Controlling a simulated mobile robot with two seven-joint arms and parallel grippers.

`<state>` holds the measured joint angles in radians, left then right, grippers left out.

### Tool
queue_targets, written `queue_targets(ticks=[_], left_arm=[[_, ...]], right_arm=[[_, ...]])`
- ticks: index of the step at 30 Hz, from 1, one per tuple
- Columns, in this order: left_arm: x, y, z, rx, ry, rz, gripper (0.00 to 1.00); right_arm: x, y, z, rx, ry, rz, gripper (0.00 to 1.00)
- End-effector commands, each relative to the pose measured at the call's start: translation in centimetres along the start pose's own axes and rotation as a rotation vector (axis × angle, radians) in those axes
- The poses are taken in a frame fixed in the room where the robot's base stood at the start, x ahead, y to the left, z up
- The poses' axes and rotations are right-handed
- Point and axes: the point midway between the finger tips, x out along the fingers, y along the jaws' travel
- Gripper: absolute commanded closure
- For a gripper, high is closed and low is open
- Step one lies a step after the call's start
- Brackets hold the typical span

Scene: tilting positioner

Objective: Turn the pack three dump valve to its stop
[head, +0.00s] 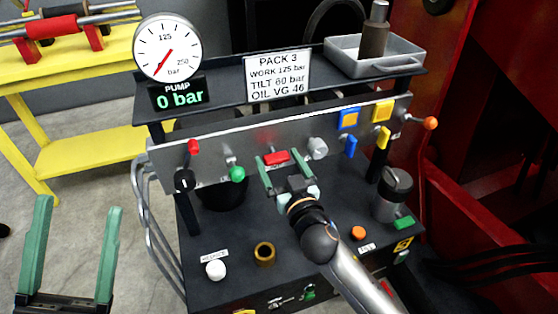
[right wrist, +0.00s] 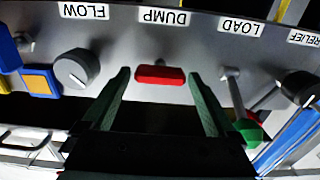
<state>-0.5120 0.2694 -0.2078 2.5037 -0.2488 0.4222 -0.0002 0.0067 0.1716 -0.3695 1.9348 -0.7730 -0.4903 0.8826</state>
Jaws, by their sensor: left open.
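The dump valve is a red bar handle (head: 276,157) on the grey panel of the pack three unit. In the right wrist view the red handle (right wrist: 160,75) lies level below the DUMP label (right wrist: 164,17). My right gripper (head: 279,161) is open in front of it. Its green fingers stand to either side of the handle, with gaps at both ends in the right wrist view (right wrist: 160,80). Whether the fingertips reach past the handle's face is unclear. My left gripper (head: 77,215) is open and empty at the lower left, away from the panel.
A grey flow knob (right wrist: 76,68) and a green-tipped load lever (head: 237,173) flank the handle. The pump gauge (head: 167,48) needle points low, above a 0 bar display (head: 180,97). A cup (head: 396,186) and brass ring (head: 264,253) stand on the deck.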

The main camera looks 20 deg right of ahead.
Motion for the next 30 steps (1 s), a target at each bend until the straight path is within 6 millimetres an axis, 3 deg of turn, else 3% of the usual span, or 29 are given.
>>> queue_targets(ticks=[2, 18, 30], left_arm=[[0.0, 0.0, 0.1, 0.0, -0.002, 0.0, 0.29], [-0.1, 0.1, 0.6, -0.001, -0.014, 0.002, 0.29], [0.1, -0.1, 1.3, -0.015, -0.056, -0.002, 0.29]], right_arm=[[0.0, 0.0, 0.0, 0.0, 0.0, 0.0, 0.18], [0.0, 0.0, 0.0, 0.0, 0.0, 0.001, 0.79], [0.1, 0.1, -0.1, -0.073, -0.001, 0.002, 0.81]])
